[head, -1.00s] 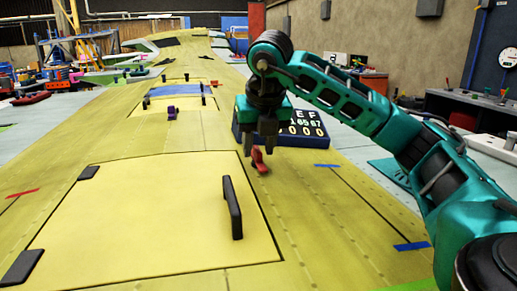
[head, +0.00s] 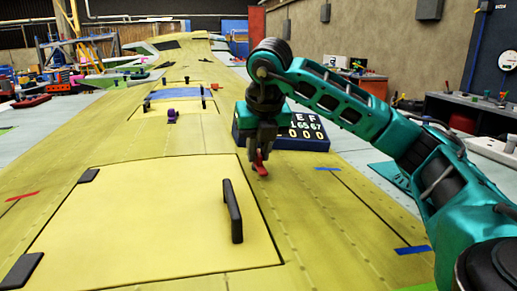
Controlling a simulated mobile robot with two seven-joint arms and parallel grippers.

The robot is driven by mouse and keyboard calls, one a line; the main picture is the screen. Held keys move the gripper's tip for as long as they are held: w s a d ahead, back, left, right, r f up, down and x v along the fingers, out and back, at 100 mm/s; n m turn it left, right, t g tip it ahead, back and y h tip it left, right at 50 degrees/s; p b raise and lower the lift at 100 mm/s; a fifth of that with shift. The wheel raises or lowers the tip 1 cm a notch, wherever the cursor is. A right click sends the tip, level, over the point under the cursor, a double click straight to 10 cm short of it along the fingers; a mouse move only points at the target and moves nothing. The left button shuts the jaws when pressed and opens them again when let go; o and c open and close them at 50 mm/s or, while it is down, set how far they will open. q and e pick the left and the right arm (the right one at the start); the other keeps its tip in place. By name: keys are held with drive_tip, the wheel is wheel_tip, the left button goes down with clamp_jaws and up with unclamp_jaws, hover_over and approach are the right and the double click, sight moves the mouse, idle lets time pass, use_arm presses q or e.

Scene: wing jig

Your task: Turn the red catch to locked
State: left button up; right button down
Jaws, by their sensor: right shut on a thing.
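The red catch (head: 260,168) sits on the yellow wing skin, just beyond the far right corner of the large yellow hatch panel (head: 150,222). My right gripper (head: 259,154) points down over the catch and is shut on its upper part. The fingers hide some of the catch, so I cannot tell from its shape whether it is at locked. My left gripper is not in view.
A black handle (head: 232,210) stands up on the panel's right side. A dark blue board with white characters (head: 303,132) stands behind my right gripper. A purple catch (head: 172,117) is farther along the wing. Blue tape (head: 412,249) lies at the right.

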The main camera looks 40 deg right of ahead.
drive_tip(key=m+p, duration=0.1)
drive_tip(key=m, duration=0.1)
drive_tip(key=m+g+h+p, duration=0.1)
drive_tip(key=m, duration=0.1)
drive_tip(key=shift+w+a+r+m+p, duration=0.15)
drive_tip(key=shift+r+m+p, duration=0.05)
drive_tip(key=shift+m+p, duration=0.15)
drive_tip(key=m+g+h+p, duration=0.1)
drive_tip(key=m, duration=0.1)
drive_tip(key=shift+w+m, duration=0.1)
drive_tip(key=shift+m, duration=0.25)
drive_tip(key=m, duration=0.1)
drive_tip(key=m+g, duration=0.1)
drive_tip(key=m, duration=0.1)
drive_tip(key=m+g, duration=0.1)
drive_tip(key=m, duration=0.1)
drive_tip(key=shift+w+f, duration=0.1)
drive_tip(key=shift+w, duration=0.15)
drive_tip(key=m+g, duration=0.1)
drive_tip(key=m, duration=0.4)
drive_tip(key=shift+w+g, duration=0.15)
drive_tip(key=shift+g, duration=0.25)
drive_tip(key=shift+m, duration=0.3)
drive_tip(key=c, duration=1.2)
unclamp_jaws()
drive_tip(key=shift+f, duration=0.1)
